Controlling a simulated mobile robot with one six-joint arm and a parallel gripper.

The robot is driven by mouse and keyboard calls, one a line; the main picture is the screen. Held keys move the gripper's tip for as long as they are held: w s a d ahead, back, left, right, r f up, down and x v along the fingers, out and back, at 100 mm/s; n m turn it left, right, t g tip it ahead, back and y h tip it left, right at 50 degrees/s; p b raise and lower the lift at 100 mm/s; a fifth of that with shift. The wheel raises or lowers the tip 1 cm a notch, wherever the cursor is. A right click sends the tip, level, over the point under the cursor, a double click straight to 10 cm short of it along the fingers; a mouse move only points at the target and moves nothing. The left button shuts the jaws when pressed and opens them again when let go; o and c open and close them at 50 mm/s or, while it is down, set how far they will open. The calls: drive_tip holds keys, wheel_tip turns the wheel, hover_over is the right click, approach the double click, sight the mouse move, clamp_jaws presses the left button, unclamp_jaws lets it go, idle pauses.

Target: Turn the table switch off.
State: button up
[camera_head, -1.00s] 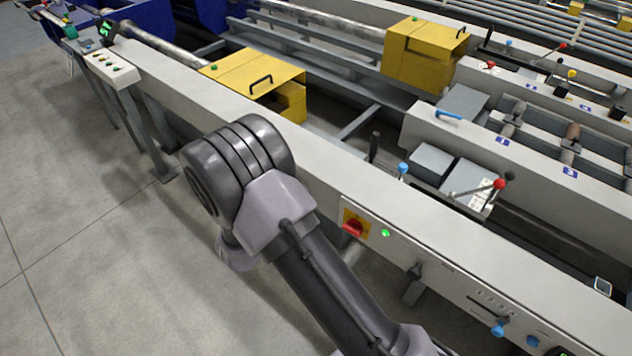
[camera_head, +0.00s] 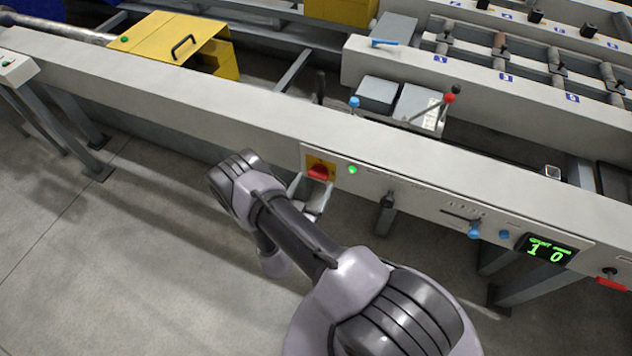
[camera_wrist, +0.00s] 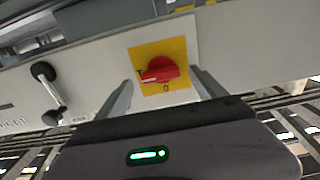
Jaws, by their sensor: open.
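The table switch is a red rotary knob (camera_head: 318,172) on a yellow plate on the front face of the long grey table beam. A lit green lamp (camera_head: 352,169) sits just right of it. In the wrist view the red knob (camera_wrist: 160,70) is near the top centre. Its handle lies roughly sideways, and a "0" mark shows below it on the yellow plate (camera_wrist: 176,52). My gripper (camera_wrist: 158,92) is open, one finger on each side of the knob and plate. In the head view my gripper (camera_head: 309,192) is at the panel by the knob. I cannot tell whether a finger touches it.
A red-tipped lever (camera_head: 450,97) stands behind the beam. Open floor (camera_head: 120,260) lies at the left.

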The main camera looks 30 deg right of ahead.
sight(319, 173)
drive_tip(key=shift+x, duration=1.4)
drive_tip(key=shift+c, duration=0.2)
drive_tip(key=c, duration=1.3)
